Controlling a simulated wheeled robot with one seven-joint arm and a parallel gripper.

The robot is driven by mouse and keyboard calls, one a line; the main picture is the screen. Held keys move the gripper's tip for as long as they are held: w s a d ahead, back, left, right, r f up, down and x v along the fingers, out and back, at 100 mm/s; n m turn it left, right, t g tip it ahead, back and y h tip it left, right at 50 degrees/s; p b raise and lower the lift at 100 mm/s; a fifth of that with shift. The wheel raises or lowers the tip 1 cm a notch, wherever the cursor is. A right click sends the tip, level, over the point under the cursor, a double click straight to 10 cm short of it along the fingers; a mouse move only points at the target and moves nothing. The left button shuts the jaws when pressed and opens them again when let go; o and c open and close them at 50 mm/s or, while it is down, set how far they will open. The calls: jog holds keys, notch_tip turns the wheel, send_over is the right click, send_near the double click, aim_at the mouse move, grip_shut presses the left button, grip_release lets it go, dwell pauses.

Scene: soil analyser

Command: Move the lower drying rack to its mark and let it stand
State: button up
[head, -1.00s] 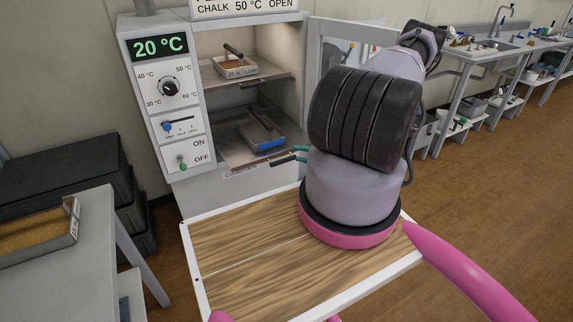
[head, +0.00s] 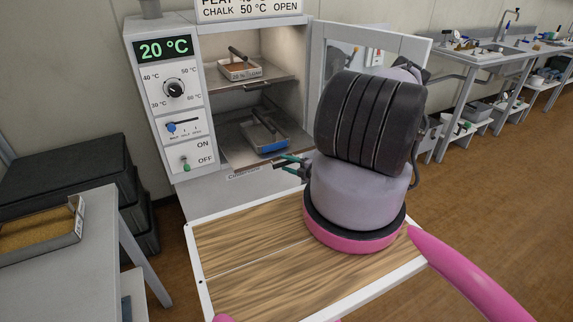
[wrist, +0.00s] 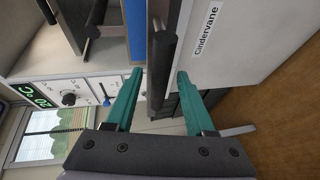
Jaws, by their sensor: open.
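The lower drying rack (head: 236,153) is the lower metal shelf inside the open oven. It carries a grey tray with a blue front and a dark handle (head: 263,133). In the wrist view a dark bar handle (wrist: 162,65) at the rack's front lies between my fingers, beside a white panel. My gripper (wrist: 160,76) is open, with one green finger on each side of that bar. I cannot tell whether either finger touches it. In the head view my gripper (head: 288,167) is at the rack's front right, its tips partly hidden. I cannot make out the rack's mark.
The upper rack (head: 262,83) holds another tray (head: 240,70). The oven door (head: 420,48) stands open at the right, behind my arm. A control panel (head: 178,115) reads 20 °C. A wood-topped surface (head: 250,252) lies in front, and a grey table (head: 60,265) with a soil tray stands left.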

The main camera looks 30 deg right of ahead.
jog(key=shift+w+a, duration=0.1)
jog(key=shift+w, duration=0.15)
grip_shut()
jog(key=shift+f, duration=0.1)
dwell(1.2)
